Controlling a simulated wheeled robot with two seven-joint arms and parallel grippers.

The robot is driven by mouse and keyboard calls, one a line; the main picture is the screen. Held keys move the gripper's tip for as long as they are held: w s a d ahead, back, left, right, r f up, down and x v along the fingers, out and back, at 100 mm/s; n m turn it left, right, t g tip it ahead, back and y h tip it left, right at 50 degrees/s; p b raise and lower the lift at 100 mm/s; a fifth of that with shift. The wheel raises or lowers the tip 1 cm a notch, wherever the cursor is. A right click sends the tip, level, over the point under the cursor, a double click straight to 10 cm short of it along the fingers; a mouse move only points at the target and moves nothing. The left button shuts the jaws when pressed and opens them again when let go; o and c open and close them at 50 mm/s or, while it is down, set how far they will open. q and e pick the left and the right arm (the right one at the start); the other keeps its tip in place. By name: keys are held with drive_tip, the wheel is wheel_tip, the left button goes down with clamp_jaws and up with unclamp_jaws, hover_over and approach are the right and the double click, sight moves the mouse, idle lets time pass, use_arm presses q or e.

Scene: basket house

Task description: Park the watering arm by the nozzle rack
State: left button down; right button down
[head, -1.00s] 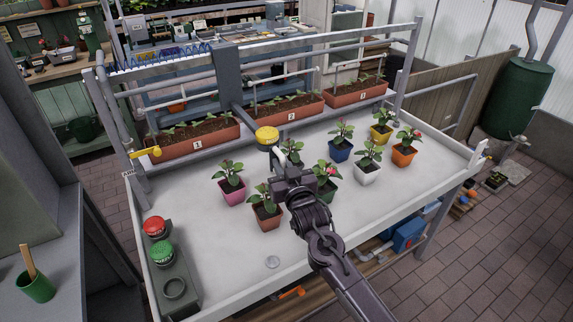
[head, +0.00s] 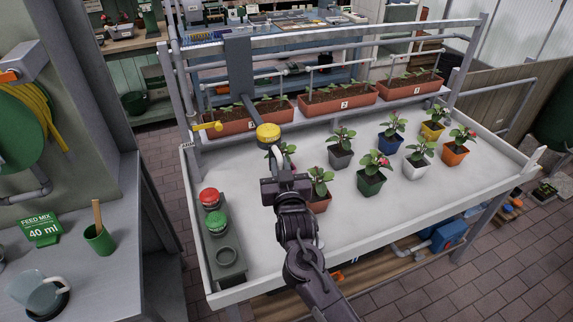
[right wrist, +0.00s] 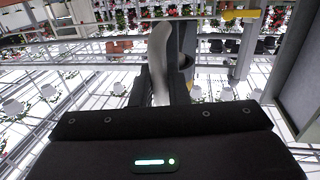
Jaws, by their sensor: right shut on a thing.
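The watering arm is a grey post (head: 238,70) on the rail behind the bed, with a short boom reaching forward to a yellow round cap (head: 268,132). A pale curved handle (head: 276,155) hangs under the cap. My right gripper (head: 279,178) is shut on this handle, which also stands between the fingers in the right wrist view (right wrist: 160,65). A yellow lever (head: 207,126) is fixed at the bed's left end, left of the cap. I cannot clearly pick out the nozzle rack; small blue items (head: 205,36) show behind the rail. My left gripper is out of view.
Numbered troughs (head: 344,103) line the back. Red (head: 210,197) and green (head: 216,222) buttons stand at the left edge.

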drive_tip(key=shift+s+a, duration=0.1)
drive_tip(key=shift+a, duration=0.15)
drive_tip(key=c, duration=1.6)
unclamp_jaws()
drive_tip(key=shift+c, duration=0.2)
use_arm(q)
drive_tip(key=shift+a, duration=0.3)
use_arm(e)
drive_tip(key=shift+o, duration=0.7)
drive_tip(key=shift+a, duration=0.1)
